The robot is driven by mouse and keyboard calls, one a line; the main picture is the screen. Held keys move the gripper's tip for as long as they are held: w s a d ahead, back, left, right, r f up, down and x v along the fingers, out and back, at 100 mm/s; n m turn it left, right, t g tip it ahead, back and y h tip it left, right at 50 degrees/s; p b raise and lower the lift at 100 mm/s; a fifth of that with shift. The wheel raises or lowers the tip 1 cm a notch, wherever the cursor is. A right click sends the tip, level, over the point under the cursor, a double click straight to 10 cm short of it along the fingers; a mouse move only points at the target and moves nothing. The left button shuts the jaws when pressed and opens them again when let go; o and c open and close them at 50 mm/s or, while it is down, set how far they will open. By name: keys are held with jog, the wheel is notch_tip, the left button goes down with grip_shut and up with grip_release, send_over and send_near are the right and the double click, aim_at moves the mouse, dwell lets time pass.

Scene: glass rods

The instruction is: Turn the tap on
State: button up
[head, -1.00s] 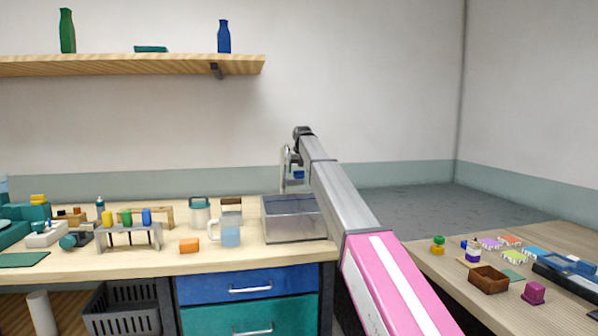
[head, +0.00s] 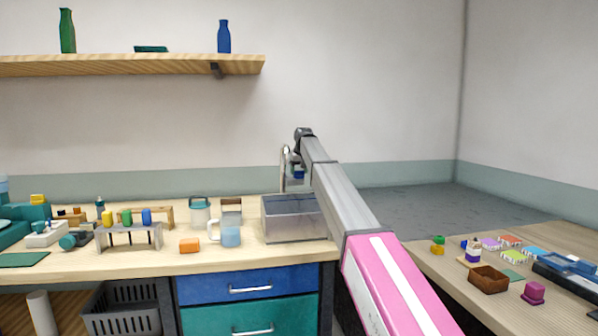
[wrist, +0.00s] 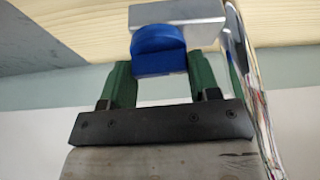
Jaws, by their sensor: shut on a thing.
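The tap's blue handle (wrist: 158,52) sits against a grey block (wrist: 203,28) in the wrist view. My gripper (wrist: 160,66) is shut on this handle, one green finger on each side. In the head view a small blue patch of the handle (head: 299,174) shows beside the end of my arm, and my gripper there is mostly hidden by the arm. The tap's shiny curved pipe (head: 283,168) rises behind the metal sink (head: 292,220). In the wrist view the pipe (wrist: 240,60) runs close to the right of my fingers. I cannot see any water.
A jug (head: 230,235), a lidded jar (head: 200,212) and an orange block (head: 189,245) stand left of the sink. A small rack (head: 128,230) with coloured pieces is farther left. A wall shelf (head: 130,65) hangs above. A side table (head: 450,270) with small items is at right.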

jog(key=n+y, duration=0.1)
jog(key=n, duration=0.3)
jog(key=shift+w+d+g, duration=0.1)
jog(key=shift+g, duration=0.3)
jog(key=n, duration=0.2)
jog(key=n+g+y, duration=0.1)
jog(key=n, duration=0.1)
jog(key=shift+w+n+y, duration=0.1)
jog(key=shift+n+y, duration=0.2)
jog(key=shift+n, duration=0.1)
jog(key=n+g, duration=0.2)
jog(key=n, duration=0.2)
jog(key=shift+n+g, duration=0.8)
jog(key=shift+n, duration=1.2)
jog(key=o, duration=0.9)
